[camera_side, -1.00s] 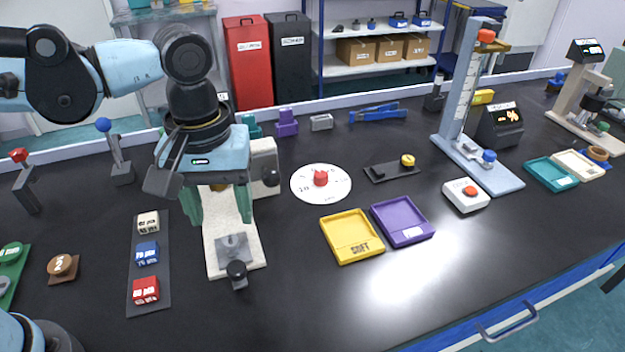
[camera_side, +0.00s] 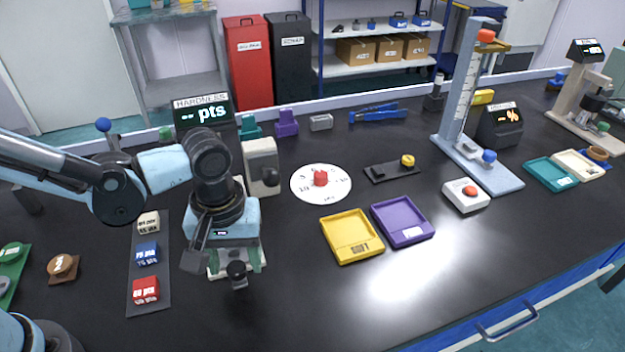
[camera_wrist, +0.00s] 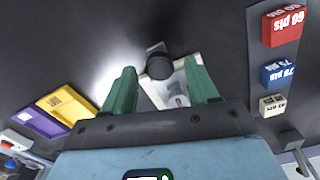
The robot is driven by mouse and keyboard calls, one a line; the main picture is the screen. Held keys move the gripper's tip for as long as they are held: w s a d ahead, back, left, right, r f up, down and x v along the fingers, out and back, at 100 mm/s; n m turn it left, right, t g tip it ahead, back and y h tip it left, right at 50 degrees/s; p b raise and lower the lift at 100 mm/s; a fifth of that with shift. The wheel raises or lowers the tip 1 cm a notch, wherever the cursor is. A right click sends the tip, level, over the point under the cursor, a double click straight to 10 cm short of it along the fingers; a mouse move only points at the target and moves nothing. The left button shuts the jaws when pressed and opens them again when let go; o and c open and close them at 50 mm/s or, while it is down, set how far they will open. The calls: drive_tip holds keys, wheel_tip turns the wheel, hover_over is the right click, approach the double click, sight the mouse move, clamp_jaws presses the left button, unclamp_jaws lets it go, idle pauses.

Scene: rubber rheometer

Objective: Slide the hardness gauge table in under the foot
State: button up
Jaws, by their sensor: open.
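The hardness gauge (camera_side: 261,160) is a pale stand with a black knob on its upright. Its pale base also shows in the wrist view (camera_wrist: 196,62). The black knob of the gauge table (camera_side: 237,270) sticks out at the front of the base. It also shows in the wrist view (camera_wrist: 159,66). My gripper (camera_side: 236,261) is low over the front of the base. Its green fingers are open, one on each side of the knob in the wrist view (camera_wrist: 160,70). I cannot tell whether they touch it. My wrist hides the foot and most of the table in the side view.
A strip with white, blue and red blocks (camera_side: 147,254) lies left of the gauge. A yellow tray (camera_side: 351,237), a purple tray (camera_side: 402,221) and a white dial (camera_side: 334,194) are to the right. The black worktop in front is clear.

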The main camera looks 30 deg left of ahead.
drive_tip(key=shift+f, duration=0.25)
drive_tip(key=shift+c, duration=0.3)
clamp_jaws()
drive_tip(key=shift+a, duration=0.1)
